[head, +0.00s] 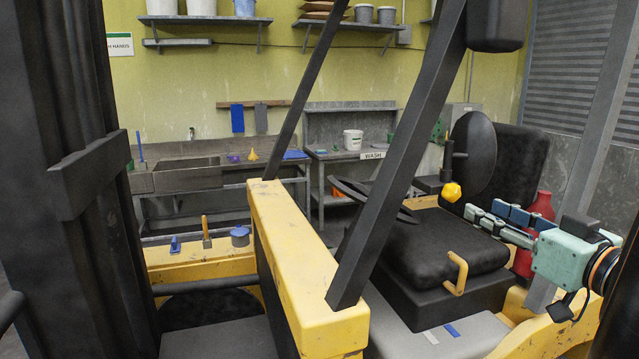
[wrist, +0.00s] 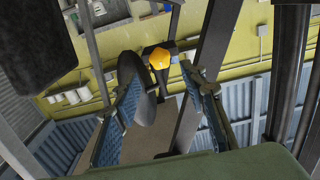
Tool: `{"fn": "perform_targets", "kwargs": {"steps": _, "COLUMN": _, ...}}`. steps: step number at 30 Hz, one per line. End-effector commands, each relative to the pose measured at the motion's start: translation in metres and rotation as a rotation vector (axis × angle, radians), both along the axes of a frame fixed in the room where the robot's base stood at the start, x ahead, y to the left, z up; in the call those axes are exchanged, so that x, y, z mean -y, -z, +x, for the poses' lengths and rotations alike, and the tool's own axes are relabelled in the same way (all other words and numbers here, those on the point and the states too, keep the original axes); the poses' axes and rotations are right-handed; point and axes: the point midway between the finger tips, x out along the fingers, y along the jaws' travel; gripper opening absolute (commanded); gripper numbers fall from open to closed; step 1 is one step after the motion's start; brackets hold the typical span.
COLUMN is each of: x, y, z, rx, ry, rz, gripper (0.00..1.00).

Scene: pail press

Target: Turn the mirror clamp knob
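The mirror clamp knob (head: 452,192) is yellow and faceted. It sits at the lower end of a short dark stem beside the round black mirror (head: 473,145). My gripper (head: 483,209) is to the right of the knob and a little lower in the head view, its fingers pointing left toward it. The fingers are spread with nothing between them. In the wrist view the knob (wrist: 159,58) shows beyond the fingertips, roughly centred in the gap between the fingers. It looks apart from both fingers. A dark rounded shape, likely the mirror, is partly behind the left finger.
A slanted dark post (head: 395,150) stands left of the knob. A red cylinder (head: 524,262) is behind my gripper. A sink bench (head: 187,176) and shelves line the back wall.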

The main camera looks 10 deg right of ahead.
Motion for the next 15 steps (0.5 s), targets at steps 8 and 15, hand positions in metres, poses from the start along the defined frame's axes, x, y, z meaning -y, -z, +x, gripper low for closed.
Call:
{"fn": "perform_targets", "kwargs": {"steps": 8, "x": -0.005, "y": 0.000, "z": 0.031, "rx": 0.003, "ry": 0.000, "rz": -0.004, "gripper": 0.39}}
{"fn": "perform_targets", "kwargs": {"steps": 15, "x": -0.010, "y": 0.001, "z": 0.067, "rx": 0.004, "ry": -0.001, "rz": -0.004, "gripper": 0.39}}
